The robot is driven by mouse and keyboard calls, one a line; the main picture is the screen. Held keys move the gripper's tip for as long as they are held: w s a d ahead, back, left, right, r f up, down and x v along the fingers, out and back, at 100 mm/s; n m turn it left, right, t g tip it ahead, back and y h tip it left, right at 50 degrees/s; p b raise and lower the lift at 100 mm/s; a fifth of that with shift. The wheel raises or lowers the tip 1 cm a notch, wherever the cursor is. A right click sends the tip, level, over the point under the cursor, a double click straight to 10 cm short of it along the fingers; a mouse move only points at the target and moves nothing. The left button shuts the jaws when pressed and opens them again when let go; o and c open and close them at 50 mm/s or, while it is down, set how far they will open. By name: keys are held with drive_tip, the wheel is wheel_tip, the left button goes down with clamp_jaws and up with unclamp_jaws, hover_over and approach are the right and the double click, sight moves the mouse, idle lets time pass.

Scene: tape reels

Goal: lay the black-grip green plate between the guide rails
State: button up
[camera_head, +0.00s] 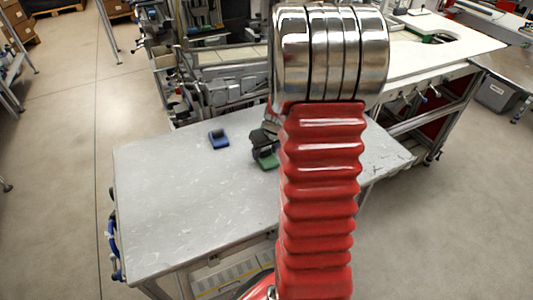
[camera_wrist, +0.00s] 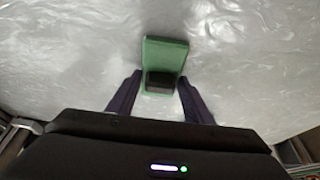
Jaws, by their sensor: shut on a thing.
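The green plate (camera_wrist: 165,52) with its black grip (camera_wrist: 160,80) is between my fingers in the wrist view. My gripper (camera_wrist: 161,77) is shut on the black grip, one dark finger on each side. In the head view the green plate (camera_head: 268,161) is just below my gripper (camera_head: 264,150), at the grey table's far side beside my red arm. I cannot tell whether the plate touches the table. My arm hides part of the gripper and the table's right side. I cannot make out the guide rails in either view.
A blue block-like plate (camera_head: 219,139) lies on the grey table (camera_head: 180,205), left of the green one. The table's left and front are clear. Metal machinery (camera_head: 215,85) stands behind it. A white worktable (camera_head: 425,55) at the back right carries a green item (camera_head: 437,38).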

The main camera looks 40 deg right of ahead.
sight(266, 149)
wheel_tip(266, 149, up, 10)
drive_tip(key=shift+r, duration=0.1)
idle(0.4)
idle(0.5)
drive_tip(key=w+a+n, duration=0.1)
drive_tip(key=w+a, duration=0.3)
drive_tip(key=a, duration=0.6)
drive_tip(key=w+a+n, duration=0.1)
drive_tip(key=w+a, duration=0.3)
drive_tip(key=a, duration=0.7)
drive_tip(key=w+a+n+y, duration=0.1)
drive_tip(key=w+a, duration=0.3)
drive_tip(key=a, duration=0.6)
drive_tip(key=shift+a+r, duration=0.15)
drive_tip(key=shift+r, duration=0.1)
drive_tip(key=shift+s, duration=0.15)
